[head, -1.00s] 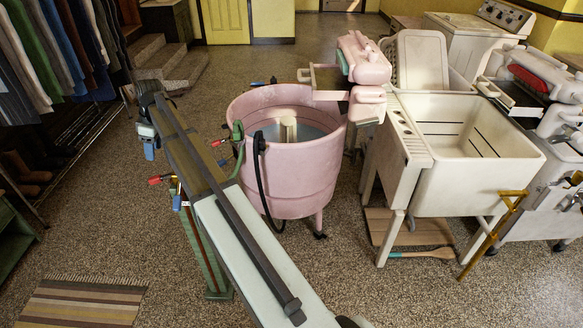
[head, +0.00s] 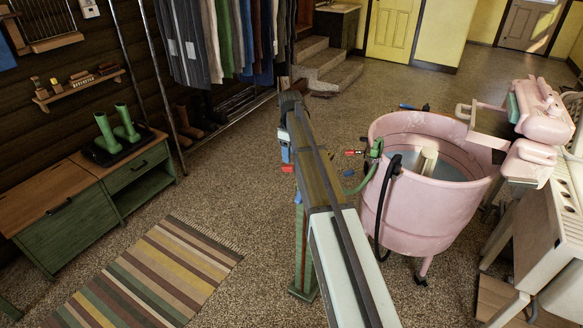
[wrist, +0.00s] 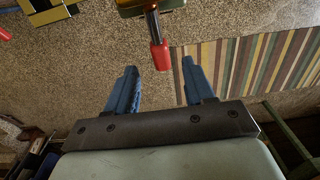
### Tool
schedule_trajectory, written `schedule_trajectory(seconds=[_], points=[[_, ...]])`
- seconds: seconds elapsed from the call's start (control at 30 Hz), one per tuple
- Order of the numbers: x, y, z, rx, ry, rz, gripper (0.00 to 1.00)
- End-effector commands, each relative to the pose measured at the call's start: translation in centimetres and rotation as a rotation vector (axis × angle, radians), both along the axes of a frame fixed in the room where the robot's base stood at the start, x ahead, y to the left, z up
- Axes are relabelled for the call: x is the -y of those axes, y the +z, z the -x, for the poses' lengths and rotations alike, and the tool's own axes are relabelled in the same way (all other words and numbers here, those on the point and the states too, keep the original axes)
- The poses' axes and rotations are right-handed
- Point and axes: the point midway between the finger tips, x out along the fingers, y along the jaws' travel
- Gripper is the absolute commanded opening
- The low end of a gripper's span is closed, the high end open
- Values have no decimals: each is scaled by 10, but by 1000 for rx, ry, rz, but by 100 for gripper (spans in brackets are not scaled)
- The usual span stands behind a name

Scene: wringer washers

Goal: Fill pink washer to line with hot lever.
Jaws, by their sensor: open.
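The pink washer (head: 425,210) is a round tub right of centre in the head view, with pale water around its central post (head: 427,161). A green stand (head: 304,250) beside the tub carries fittings with a red handle (head: 350,153) and a blue handle (head: 348,173). My gripper (wrist: 158,67) is open, its blue fingers apart. A red-tipped lever (wrist: 160,55) on a metal rod lies between the fingertips in the wrist view, with gaps on both sides. A red tip (head: 287,168) also shows by my gripper in the head view.
A black hose (head: 380,210) hangs over the tub's near side. A pink wringer (head: 540,110) and a pale sink (head: 562,235) stand right. A striped rug (head: 150,270) and green cabinet (head: 140,178) are left. Speckled floor between is clear.

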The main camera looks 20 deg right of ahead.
Motion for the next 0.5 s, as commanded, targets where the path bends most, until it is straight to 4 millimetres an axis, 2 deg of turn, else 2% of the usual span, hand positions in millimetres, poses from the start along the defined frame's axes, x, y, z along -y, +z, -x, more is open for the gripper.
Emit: schedule_trajectory(seconds=[0.1, 0.3, 0.5], points=[[0, -22, 1, -1, 0, 0, 53], [0, -50, 0, -1, 0, -1, 53], [0, -65, 0, 1, 0, -1, 53]])
